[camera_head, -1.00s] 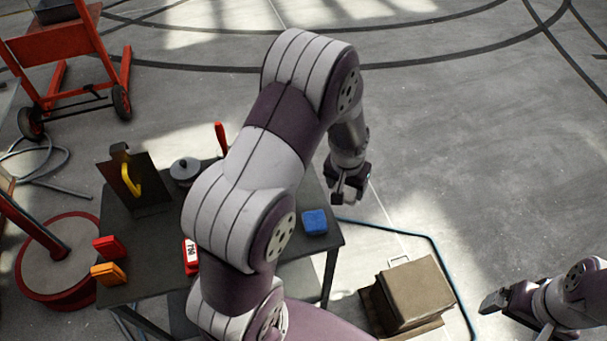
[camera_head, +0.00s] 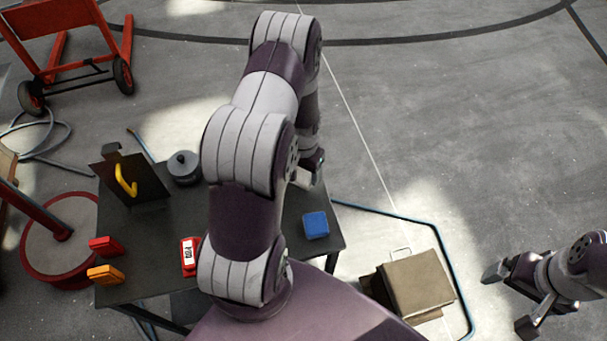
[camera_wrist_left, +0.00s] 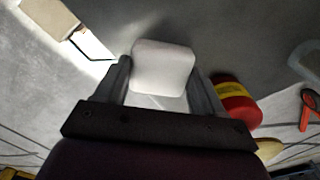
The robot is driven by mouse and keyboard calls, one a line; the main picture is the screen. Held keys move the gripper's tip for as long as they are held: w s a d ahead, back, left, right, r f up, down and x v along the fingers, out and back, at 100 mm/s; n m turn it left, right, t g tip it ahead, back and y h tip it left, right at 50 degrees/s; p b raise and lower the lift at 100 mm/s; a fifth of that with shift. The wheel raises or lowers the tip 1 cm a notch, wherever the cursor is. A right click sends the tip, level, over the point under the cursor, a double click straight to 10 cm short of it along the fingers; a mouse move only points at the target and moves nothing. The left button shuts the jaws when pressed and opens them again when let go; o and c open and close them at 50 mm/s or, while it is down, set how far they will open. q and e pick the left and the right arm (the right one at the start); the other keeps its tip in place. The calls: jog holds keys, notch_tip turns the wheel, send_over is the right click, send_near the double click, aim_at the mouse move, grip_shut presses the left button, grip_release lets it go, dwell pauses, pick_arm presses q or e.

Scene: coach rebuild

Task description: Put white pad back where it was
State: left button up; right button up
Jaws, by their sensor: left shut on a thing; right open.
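In the left wrist view a white pad (camera_wrist_left: 163,66) with rounded edges sits between the two fingers of my left gripper (camera_wrist_left: 160,74), which is shut on it. In the head view this gripper (camera_head: 310,178) is partly hidden behind my own arm, over the right part of the dark table (camera_head: 150,235); the pad cannot be made out there. A blue block (camera_head: 315,225) lies on the table near its right edge, just in front of this gripper. My right gripper (camera_head: 509,299) is open and empty over the floor at the lower right.
Red (camera_head: 105,246) and orange (camera_head: 105,275) blocks, a red labelled item (camera_head: 189,256), a grey lidded pot (camera_head: 184,168) and a panel with a yellow handle (camera_head: 126,180) stand on the table. A brown box (camera_head: 418,282) stands right of it. My left arm hides the table's middle.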

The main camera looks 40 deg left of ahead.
aim_at(304, 174)
pick_arm(q)
notch_tip(304, 174, down, 3)
jog(key=shift+s+d+f, duration=0.1)
jog(key=o, duration=1.1)
notch_tip(304, 174, up, 12)
jog(key=shift+d+f+b, duration=0.1)
jog(key=shift+f+b, duration=0.05)
jog(key=shift+b, duration=0.45)
jog(key=s+d+r, duration=0.4)
jog(key=d+r, duration=0.1)
jog(key=d, duration=0.2)
jog(key=s+d+r+m+t, duration=0.1)
jog(key=s+d+r, duration=0.3)
jog(key=d+r, duration=0.2)
jog(key=shift+s+d, duration=0.35)
jog(key=shift+d, duration=0.05)
